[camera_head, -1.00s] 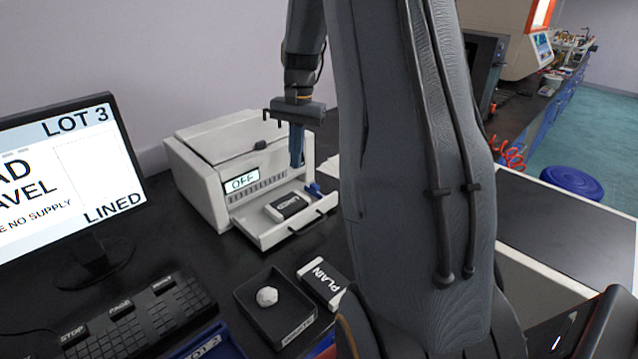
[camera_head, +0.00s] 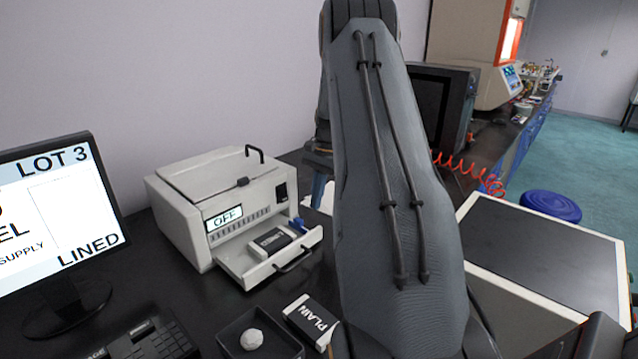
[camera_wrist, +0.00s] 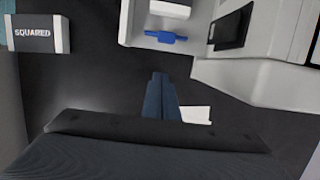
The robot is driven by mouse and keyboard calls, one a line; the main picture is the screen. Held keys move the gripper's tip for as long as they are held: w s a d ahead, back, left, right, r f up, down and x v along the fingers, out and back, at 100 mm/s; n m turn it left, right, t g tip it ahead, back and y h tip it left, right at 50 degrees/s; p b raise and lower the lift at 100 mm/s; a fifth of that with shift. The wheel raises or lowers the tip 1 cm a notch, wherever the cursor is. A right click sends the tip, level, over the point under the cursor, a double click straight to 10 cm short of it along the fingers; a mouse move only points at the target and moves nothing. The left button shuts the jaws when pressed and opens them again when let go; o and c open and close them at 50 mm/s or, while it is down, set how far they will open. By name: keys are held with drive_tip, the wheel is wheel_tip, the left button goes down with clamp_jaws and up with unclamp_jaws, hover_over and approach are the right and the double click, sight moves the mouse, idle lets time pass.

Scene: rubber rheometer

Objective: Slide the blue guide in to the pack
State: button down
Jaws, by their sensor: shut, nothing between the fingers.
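The blue guide (camera_head: 297,224) sits in the open drawer (camera_head: 240,274) of the white machine, at the drawer's right end. It also shows in the wrist view (camera_wrist: 166,37), with a gap between it and the white edge of the pack (camera_wrist: 170,8). In the head view the pack (camera_head: 272,240) lies in the drawer left of the guide. My gripper (camera_wrist: 160,78) is shut and empty, pointing toward the drawer, with dark bench between its fingertips and the drawer wall. In the head view it (camera_head: 318,190) is right of the machine, mostly hidden by my arm.
The white machine (camera_head: 180,215) reads OFF. A box marked SQUARED (camera_wrist: 35,33) stands at the wrist view's left. A monitor (camera_head: 50,215) stands left.

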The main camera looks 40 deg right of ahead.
sight(299, 224)
drive_tip(key=shift+x, duration=0.95)
drive_tip(key=a, duration=0.1)
drive_tip(key=a+p, duration=0.1)
drive_tip(key=shift+s+a+p, duration=0.2)
drive_tip(key=shift+a+p, duration=0.05)
drive_tip(key=shift+p, duration=0.05)
drive_tip(key=shift+a+f, duration=0.15)
drive_tip(key=shift+a, duration=0.6)
drive_tip(key=shift+s+p, duration=0.1)
drive_tip(key=shift+p, duration=0.2)
